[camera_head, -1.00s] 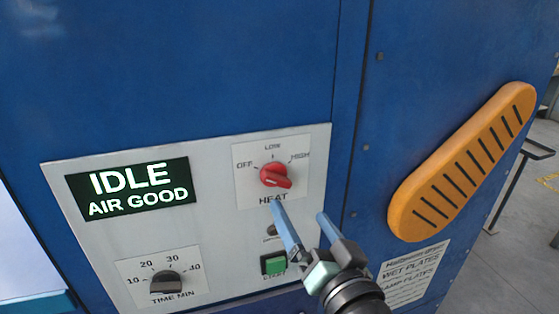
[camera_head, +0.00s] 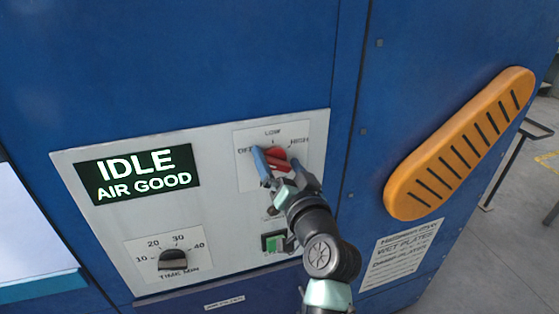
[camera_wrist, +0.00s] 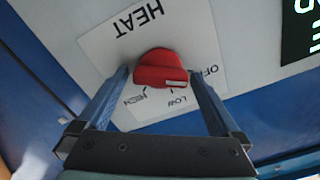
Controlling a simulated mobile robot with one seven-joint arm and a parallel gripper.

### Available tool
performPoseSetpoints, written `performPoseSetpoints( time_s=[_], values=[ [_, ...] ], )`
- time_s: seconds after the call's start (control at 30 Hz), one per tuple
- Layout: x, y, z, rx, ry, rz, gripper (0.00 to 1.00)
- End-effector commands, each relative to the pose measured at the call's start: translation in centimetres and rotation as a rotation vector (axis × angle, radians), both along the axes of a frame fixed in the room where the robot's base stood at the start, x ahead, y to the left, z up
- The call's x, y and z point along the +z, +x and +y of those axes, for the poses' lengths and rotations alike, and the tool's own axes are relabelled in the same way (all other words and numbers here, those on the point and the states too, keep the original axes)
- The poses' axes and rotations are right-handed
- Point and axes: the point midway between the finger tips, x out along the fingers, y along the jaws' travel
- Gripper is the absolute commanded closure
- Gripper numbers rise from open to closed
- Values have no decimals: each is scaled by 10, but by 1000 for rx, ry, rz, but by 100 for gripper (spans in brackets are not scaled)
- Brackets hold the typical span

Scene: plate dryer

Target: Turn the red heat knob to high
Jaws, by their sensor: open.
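The red heat knob (camera_head: 277,153) sits on a white dial plate marked OFF, LOW and HIGH, on the grey control panel (camera_head: 215,218). In the wrist view the knob (camera_wrist: 158,62) appears upside down, with a short pale mark on its lower right side. I cannot tell for certain which setting it points to. My gripper (camera_head: 277,163) is open at the knob. In the wrist view my gripper (camera_wrist: 159,76) has one finger on each side of the knob, and a clear grip on it does not show. My fingers partly hide the knob in the head view.
A display (camera_head: 138,174) reads IDLE, AIR GOOD. A black time knob (camera_head: 172,260) is at the lower left of the panel. A green button (camera_head: 272,242) lies just below the heat dial, close to my wrist. An orange slotted handle (camera_head: 460,145) is at the right.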

Motion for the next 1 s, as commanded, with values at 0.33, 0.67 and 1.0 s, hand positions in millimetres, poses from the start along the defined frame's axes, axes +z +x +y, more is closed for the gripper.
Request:
performPoseSetpoints(
  time_s=[0.33,0.67,1.0],
  values=[
    [0,0,0,0,1,0,38],
    [0,0,0,0,2,1,81],
    [0,0,0,0,97,32,81]
  ],
)
